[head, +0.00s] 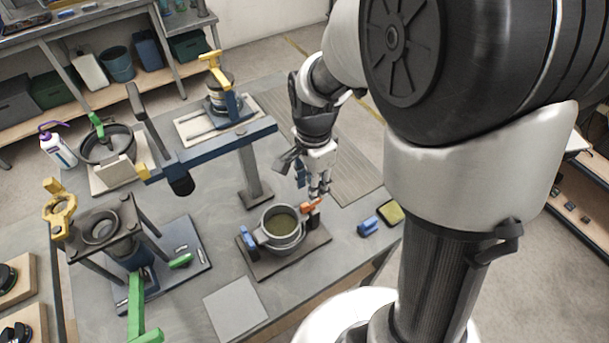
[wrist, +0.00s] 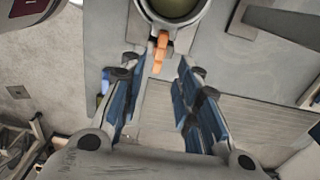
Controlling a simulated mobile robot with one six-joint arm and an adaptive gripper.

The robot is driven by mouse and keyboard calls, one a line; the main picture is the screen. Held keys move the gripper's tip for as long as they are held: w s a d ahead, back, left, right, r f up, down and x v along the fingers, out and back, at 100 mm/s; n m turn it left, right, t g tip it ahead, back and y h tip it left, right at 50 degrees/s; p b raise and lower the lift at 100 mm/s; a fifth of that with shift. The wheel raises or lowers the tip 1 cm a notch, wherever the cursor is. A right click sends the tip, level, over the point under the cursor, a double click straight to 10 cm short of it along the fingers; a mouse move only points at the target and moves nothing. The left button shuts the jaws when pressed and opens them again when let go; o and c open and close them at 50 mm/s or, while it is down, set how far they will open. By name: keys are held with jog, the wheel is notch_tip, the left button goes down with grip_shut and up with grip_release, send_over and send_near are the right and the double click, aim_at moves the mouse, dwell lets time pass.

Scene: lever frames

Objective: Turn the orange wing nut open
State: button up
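The orange wing nut (head: 308,207) sits at the right side of a round grey pot (head: 268,239) holding a dark greenish content. In the wrist view the wing nut (wrist: 160,52) points from the pot's rim (wrist: 150,18) toward my gripper. My gripper (head: 319,193) is just above and beside the wing nut in the head view. In the wrist view my gripper (wrist: 158,68) is open, with blue-padded fingers apart on either side of the wing nut's line. No finger visibly touches the nut. The gap in depth is hard to judge.
The pot stands on a dark base plate (head: 262,268) with a blue part (head: 248,238) at its left. A blue beam on a post (head: 254,178) stands behind. Green-handled fixtures stand left.

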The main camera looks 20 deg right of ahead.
notch_tip(320, 180, down, 6)
jog(key=shift+r+b, duration=0.1)
jog(key=shift+b, duration=0.6)
jog(key=shift+c, duration=0.4)
grip_shut()
